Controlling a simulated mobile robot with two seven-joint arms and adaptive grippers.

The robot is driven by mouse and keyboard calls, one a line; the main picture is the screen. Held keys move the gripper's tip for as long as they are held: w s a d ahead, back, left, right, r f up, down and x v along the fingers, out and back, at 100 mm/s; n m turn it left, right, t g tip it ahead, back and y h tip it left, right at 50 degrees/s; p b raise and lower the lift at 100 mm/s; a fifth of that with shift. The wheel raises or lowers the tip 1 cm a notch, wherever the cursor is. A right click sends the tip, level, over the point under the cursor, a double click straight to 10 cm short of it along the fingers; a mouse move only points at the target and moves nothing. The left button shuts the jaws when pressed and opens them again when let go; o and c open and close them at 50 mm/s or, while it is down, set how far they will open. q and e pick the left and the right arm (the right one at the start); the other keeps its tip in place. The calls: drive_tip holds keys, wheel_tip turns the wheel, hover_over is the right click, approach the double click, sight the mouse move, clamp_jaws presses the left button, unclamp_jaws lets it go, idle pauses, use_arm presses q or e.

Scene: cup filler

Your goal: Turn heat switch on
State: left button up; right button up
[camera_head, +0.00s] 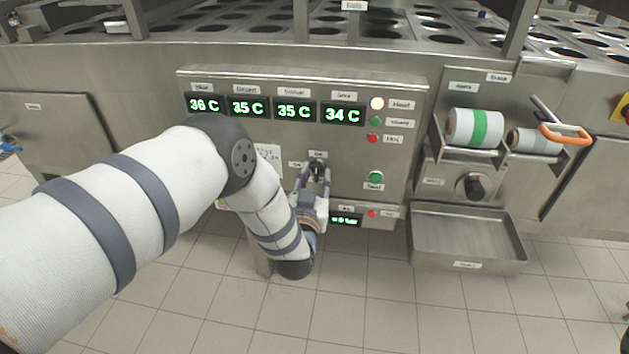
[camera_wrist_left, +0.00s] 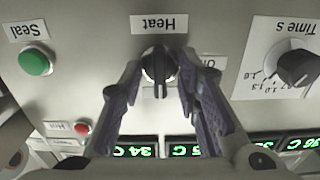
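The heat switch (camera_wrist_left: 158,66) is a black rotary knob on the steel panel, below a "Heat" label that reads upside down in the left wrist view. Its raised grip bar stands roughly vertical there. It also shows as a small dark knob in the head view (camera_head: 317,168). My left gripper (camera_wrist_left: 160,75) is at the knob, with one finger on each side. The fingers look apart, with the narrow grip bar between them; I cannot tell whether they touch the knob's sides. In the head view my left gripper (camera_head: 314,184) partly covers the switch area. My right gripper is not in view.
The control panel (camera_head: 300,78) has green temperature displays (camera_head: 294,110), a lit pale yellow lamp (camera_head: 376,103) and a green Seal button (camera_head: 376,177). A black time dial (camera_wrist_left: 297,68) lies beside the switch. A steel tray (camera_head: 466,238) and film rolls (camera_head: 475,128) are at the right.

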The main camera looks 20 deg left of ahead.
use_arm(q)
drive_tip(key=v, duration=1.2)
drive_tip(key=s+f+m+g+h+p, duration=0.1)
drive_tip(key=s+f+g+h+p, duration=0.1)
drive_tip(key=s+f+g, duration=0.45)
drive_tip(key=s+f+m+g+h+p, duration=0.1)
drive_tip(key=s+f+g+h+p, duration=0.2)
drive_tip(key=s, duration=0.7)
drive_tip(key=s+a+r+g+p, duration=0.1)
drive_tip(key=s+g, duration=0.4)
drive_tip(key=s, duration=0.9)
drive_tip(key=s+a+r+g+p, duration=0.1)
drive_tip(key=s+g, duration=0.4)
drive_tip(key=s, duration=0.9)
drive_tip(key=shift+s+r+y, duration=0.3)
drive_tip(key=shift+r, duration=0.1)
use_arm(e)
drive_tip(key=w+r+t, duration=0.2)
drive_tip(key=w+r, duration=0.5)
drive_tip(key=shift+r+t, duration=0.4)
